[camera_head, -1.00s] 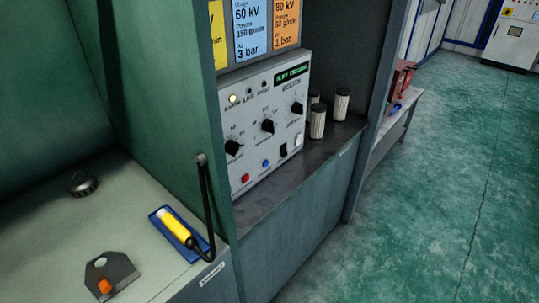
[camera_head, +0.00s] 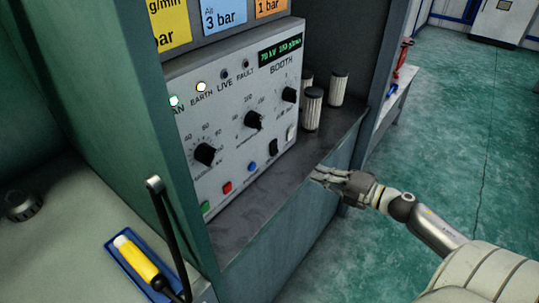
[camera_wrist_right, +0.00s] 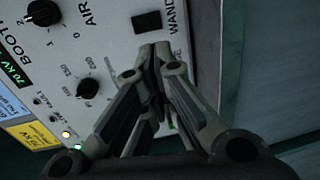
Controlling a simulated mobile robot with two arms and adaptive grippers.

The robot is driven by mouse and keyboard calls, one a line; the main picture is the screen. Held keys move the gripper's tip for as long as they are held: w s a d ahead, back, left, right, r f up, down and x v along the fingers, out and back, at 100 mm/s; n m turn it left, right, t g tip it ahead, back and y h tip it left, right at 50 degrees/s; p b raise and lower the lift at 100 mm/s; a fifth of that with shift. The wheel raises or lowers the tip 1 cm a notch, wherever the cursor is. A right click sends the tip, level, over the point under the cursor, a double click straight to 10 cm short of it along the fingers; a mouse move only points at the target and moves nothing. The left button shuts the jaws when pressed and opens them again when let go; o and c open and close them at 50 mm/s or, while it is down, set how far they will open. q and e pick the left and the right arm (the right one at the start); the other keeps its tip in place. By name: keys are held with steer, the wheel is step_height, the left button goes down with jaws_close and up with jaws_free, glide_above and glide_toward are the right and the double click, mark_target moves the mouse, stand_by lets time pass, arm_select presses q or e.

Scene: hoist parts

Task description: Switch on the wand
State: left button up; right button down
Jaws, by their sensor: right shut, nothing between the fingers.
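The grey booth control panel (camera_head: 235,120) stands on a dark shelf, with knobs, lamps and switches. A black rocker switch (camera_head: 273,147) and a white one (camera_head: 291,133) sit at its lower right. In the right wrist view a black rocker (camera_wrist_right: 146,22) lies beside the label WAND, just beyond my fingertips. My right gripper (camera_head: 318,175) is shut and empty in front of the shelf edge, apart from the panel in the head view. Its closed fingers (camera_wrist_right: 157,50) fill the wrist view's middle. The yellow wand (camera_head: 138,260) lies on a blue tray (camera_head: 119,255) at lower left. My left gripper is out of view.
Several white ribbed cylinders (camera_head: 338,88) stand on the shelf right of the panel. A dark upright lever (camera_head: 163,230) rises near the wand. A dark round knob (camera_head: 23,205) sits on the left counter. Open green floor (camera_head: 455,130) lies to the right.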

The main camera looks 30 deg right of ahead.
mark_target(273, 156)
steer(key=p+x, duration=0.1)
steer(key=x, duration=1.2)
steer(key=shift+w+a+r+p, duration=0.1)
steer(key=shift+w+p, duration=0.25)
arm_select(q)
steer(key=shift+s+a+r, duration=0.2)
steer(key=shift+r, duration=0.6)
arm_select(e)
steer(key=shift+w+a+f+t+b, duration=0.25)
steer(key=shift+f+b, duration=0.2)
steer(key=shift+b, duration=0.75)
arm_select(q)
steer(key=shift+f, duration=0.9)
arm_select(e)
steer(key=shift+d+r, duration=0.15)
steer(key=shift+r, duration=0.15)
